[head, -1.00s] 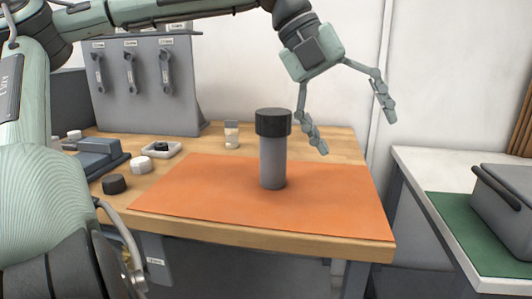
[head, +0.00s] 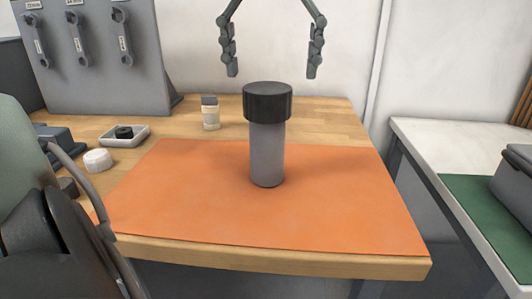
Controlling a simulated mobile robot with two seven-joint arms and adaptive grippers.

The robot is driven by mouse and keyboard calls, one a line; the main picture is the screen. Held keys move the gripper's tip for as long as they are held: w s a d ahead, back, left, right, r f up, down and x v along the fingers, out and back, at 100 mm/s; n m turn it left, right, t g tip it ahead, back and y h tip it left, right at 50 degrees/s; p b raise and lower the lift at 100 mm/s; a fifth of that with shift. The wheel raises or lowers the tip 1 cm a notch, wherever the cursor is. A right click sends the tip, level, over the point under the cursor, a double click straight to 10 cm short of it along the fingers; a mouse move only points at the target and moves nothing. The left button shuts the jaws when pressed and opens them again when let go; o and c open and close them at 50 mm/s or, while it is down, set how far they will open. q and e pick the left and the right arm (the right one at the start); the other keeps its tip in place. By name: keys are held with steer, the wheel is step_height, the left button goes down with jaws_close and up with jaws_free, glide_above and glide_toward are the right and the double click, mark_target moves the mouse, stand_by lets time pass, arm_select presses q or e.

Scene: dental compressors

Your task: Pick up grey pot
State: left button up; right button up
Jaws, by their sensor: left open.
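The grey pot (head: 267,155) stands upright on the orange mat (head: 340,215). It is a grey cylinder with a wide black cap (head: 267,102) on top. My left gripper (head: 273,72) is at the top middle of the head view, pointing down. Its two fingers are spread wide apart and nothing is between them. The fingertips appear just above the cap in the picture, apart from it, one toward each side. My right gripper is not visible.
A small jar (head: 210,113) stands behind the mat. A white tray (head: 122,135) with a black ring and a white knob (head: 98,160) lie on the left. A grey panel with wrenches (head: 95,55) stands at the back left. A white bench (head: 440,150) stands at right.

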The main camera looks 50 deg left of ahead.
mark_target(267, 87)
arm_select(q)
steer(key=f, duration=0.5)
steer(key=shift+a+f, duration=0.15)
steer(key=shift+a, duration=0.2)
steer(key=shift+c, duration=0.4)
steer(key=c, duration=1.7)
steer(key=shift+c, duration=0.9)
steer(key=shift+r, duration=0.2)
